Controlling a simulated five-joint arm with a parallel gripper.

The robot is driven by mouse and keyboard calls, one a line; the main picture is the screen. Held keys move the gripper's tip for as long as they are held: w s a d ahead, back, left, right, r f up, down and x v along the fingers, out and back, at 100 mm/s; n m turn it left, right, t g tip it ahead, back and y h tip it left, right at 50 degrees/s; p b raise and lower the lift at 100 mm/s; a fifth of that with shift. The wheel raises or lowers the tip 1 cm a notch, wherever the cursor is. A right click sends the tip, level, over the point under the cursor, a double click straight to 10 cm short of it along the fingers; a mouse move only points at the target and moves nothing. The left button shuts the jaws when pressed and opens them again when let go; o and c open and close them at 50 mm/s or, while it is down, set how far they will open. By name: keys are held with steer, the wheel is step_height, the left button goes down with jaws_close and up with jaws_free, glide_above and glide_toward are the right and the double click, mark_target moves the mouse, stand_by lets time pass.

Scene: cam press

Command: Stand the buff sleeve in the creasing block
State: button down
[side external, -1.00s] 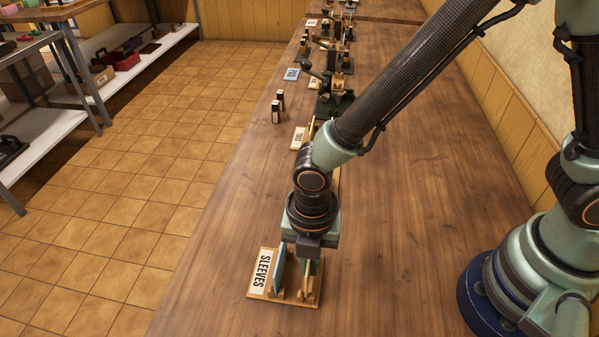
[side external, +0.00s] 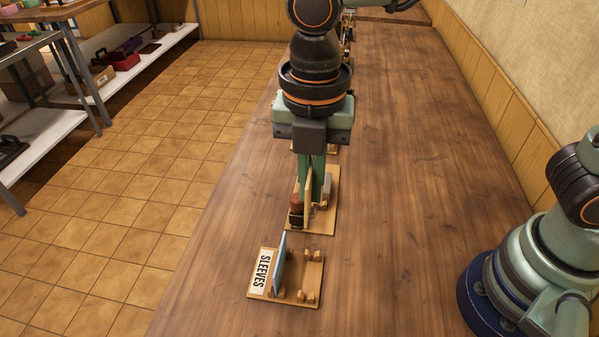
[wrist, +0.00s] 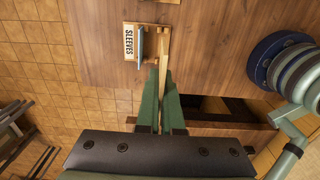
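My gripper (side external: 314,178) is shut on the buff sleeve (side external: 308,198), a thin upright plate. It hangs over or at a wooden board (side external: 325,224) carrying a brown-and-black fitting and a grey fitting, which seems to be the creasing block. I cannot tell whether the sleeve's lower edge touches the board or sits between the fittings. In the wrist view, the buff sleeve (wrist: 164,72) shows between the two green fingers (wrist: 162,105).
The rack labelled SLEEVES (side external: 262,271) stands nearer the camera, holding a blue sleeve (side external: 280,262) beside an empty slot. It also shows in the wrist view (wrist: 130,42). The bench (side external: 420,180) to the right is clear. Other bench items are mostly hidden behind my arm.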

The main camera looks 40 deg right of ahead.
steer(key=w+d+f, duration=1.2)
steer(key=w+d, duration=0.1)
steer(key=d, duration=0.1)
steer(key=shift+w, duration=0.25)
steer(key=shift+f, duration=0.1)
